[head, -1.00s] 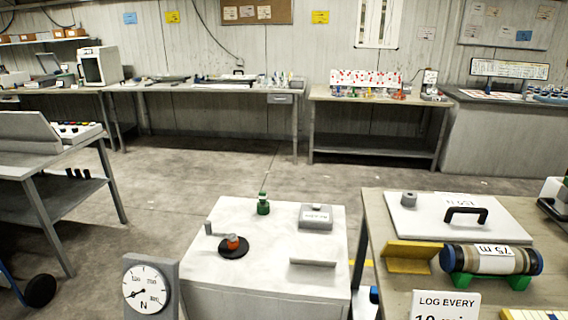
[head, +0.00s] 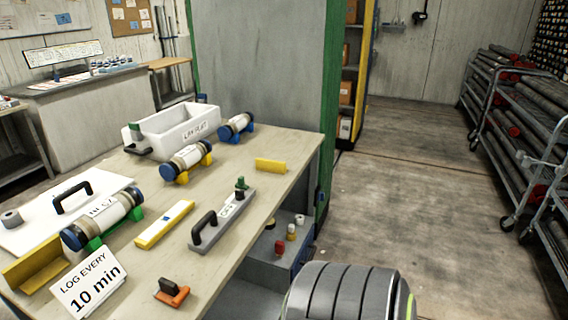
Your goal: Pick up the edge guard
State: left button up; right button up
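I cannot tell for sure which piece is the edge guard. A yellow angle-shaped piece (head: 35,262) stands at the left end of the wooden table. A smaller yellow piece (head: 271,166) stands near the table's far right edge. A long yellow piece with a pale top (head: 164,224) lies mid-table. Neither of my grippers is in view.
The wooden table (head: 240,193) also holds a grey block with a black handle (head: 222,220), an orange-and-black tool (head: 172,291), a "LOG EVERY 10 min" sign (head: 89,283), labelled cylinders (head: 187,161) and a white bin (head: 180,130). Pipe racks (head: 515,140) stand right, beyond open floor.

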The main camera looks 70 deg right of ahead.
aim_at(261, 164)
jog(key=k+z, duration=0.1)
jog(key=z, duration=0.25)
jog(key=k+z, duration=0.1)
jog(key=z, duration=0.25)
jog(key=k+l+z, duration=0.1)
jog(key=z, duration=0.25)
jog(key=i+l+z, duration=0.1)
jog(key=z, duration=0.25)
jog(key=i+z, duration=0.45)
jog(key=z, duration=0.2)
jog(key=i+l, duration=0.4)
jog(key=i+l+u, duration=0.15)
jog(key=i+l, duration=0.25)
jog(key=l, duration=0.25)
